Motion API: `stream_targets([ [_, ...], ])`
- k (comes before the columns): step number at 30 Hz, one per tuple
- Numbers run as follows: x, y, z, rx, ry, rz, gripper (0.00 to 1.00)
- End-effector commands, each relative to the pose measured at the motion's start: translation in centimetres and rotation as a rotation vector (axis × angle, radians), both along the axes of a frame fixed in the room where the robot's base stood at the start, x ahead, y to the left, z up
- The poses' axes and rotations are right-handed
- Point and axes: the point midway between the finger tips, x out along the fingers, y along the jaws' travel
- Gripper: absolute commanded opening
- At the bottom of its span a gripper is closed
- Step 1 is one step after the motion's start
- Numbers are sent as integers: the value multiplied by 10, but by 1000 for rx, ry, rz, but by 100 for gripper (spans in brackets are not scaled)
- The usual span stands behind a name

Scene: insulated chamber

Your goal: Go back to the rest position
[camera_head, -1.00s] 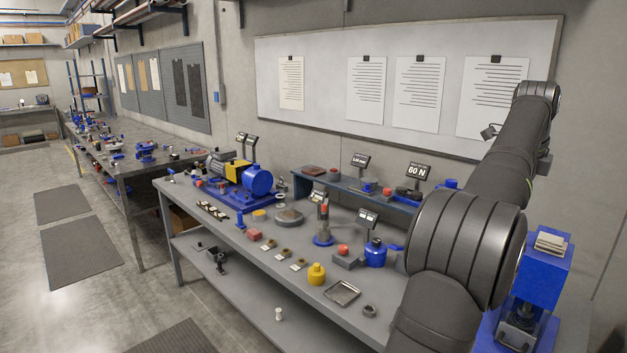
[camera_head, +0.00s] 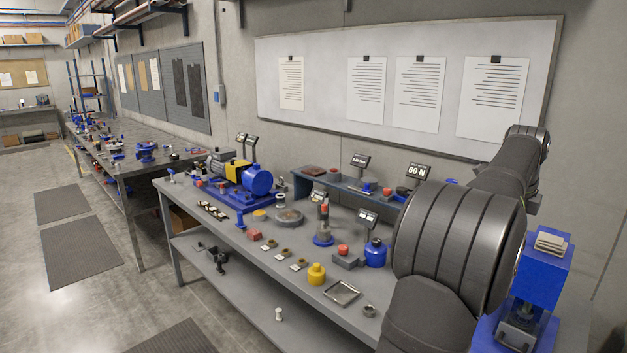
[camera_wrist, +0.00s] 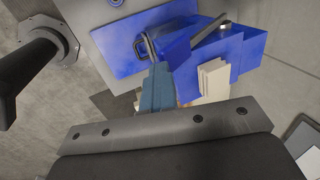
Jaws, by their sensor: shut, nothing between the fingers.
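In the wrist view, my gripper (camera_wrist: 158,72) shows as narrow blue-grey fingers beyond the dark mounting plate. They are shut with nothing held. Behind them is a blue machine (camera_wrist: 195,48) with a pale stack of pads (camera_wrist: 213,78) on it. I cannot tell the gap between the fingers and the machine. In the head view, my arm's dark links fill the right side, and my gripper is hidden or outside the picture. The same blue machine (camera_head: 543,268) stands at the right, just beside my arm.
The grey workbench (camera_head: 215,248) carries a blue-and-yellow pump (camera_head: 240,175), a yellow weight (camera_head: 316,274), a metal tray (camera_head: 342,293) and several small parts. A raised shelf (camera_head: 303,187) with displays stands at its back. A whiteboard (camera_head: 325,110) hangs on the wall behind.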

Motion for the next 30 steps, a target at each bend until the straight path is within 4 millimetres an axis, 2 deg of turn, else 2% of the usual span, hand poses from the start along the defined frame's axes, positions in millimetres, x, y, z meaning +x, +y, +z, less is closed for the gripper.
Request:
stream_targets([
  [17,1,-1,0,0,0,0,0],
  [24,10,-10,20,-1,-1,0,0],
  [30,10,-10,53,-2,-2,0,0],
])
